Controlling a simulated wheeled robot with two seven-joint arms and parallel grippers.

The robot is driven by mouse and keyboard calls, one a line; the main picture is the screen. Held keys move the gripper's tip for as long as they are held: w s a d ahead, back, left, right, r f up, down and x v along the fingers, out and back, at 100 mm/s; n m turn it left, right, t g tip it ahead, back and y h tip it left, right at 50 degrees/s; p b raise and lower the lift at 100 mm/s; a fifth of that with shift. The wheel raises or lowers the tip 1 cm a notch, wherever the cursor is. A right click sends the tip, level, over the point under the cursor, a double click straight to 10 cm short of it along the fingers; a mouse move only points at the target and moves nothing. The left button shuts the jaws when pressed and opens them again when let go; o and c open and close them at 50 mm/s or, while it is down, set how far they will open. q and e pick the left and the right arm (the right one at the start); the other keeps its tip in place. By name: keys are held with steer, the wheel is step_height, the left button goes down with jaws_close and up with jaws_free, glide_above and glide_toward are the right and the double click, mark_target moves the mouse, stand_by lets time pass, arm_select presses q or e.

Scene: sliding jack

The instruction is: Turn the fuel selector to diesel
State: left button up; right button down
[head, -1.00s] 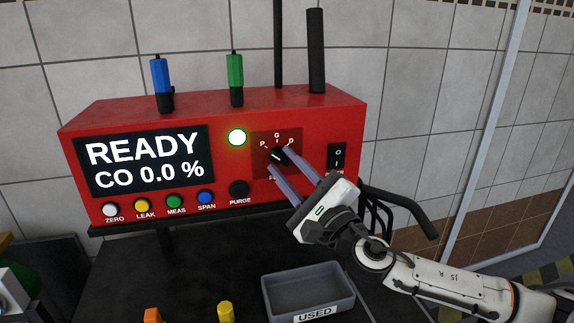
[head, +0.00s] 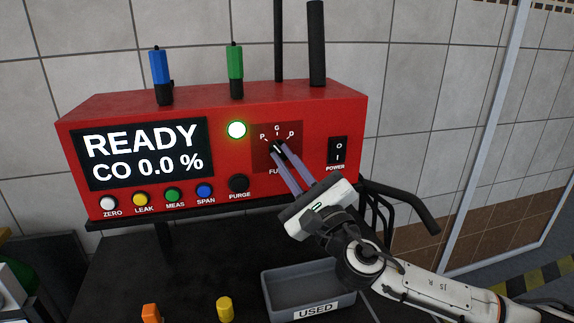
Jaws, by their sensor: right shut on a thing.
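The fuel selector (head: 277,147) is a small black knob on a dark red panel at the right of the red analyser's front (head: 230,180). The marks P, G and D (head: 291,134) stand in an arc above it. My right gripper (head: 279,150) reaches it from the lower right, its two purple fingers closed on the knob. The fingers cover part of the knob and the label below it, and I cannot tell for sure which mark its pointer faces. My left gripper is not in view.
The screen (head: 142,153) reads READY, CO 0.0 %. A grey USED tray (head: 312,307), an orange piece (head: 151,313) and a yellow piece (head: 225,309) are on the dark surface below.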

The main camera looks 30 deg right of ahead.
steer(key=m, duration=0.1)
steer(key=m+h+b, duration=0.1)
steer(key=m, duration=0.1)
steer(key=m+h, duration=0.1)
steer(key=m, duration=0.1)
steer(key=shift+a+f+b, duration=0.25)
steer(key=shift+b, duration=0.05)
steer(key=shift+w+a+r+m+g+h+b, duration=0.15)
steer(key=shift+m+g+h, duration=0.9)
steer(key=shift+m, duration=2.2)
steer(key=shift+a+r+m+g+h+b, duration=0.1)
steer(key=shift+a+m+g+h, duration=0.15)
steer(key=shift+m+h, duration=2.25)
steer(key=shift+w+a+r+m+g+h+b, duration=0.15)
steer(key=shift+m+g+h, duration=0.6)
steer(key=shift+m, duration=3.2)
steer(key=shift+s+f, duration=0.1)
steer(key=c, duration=1.8)
jaws_free()
steer(key=shift+a, duration=0.1)
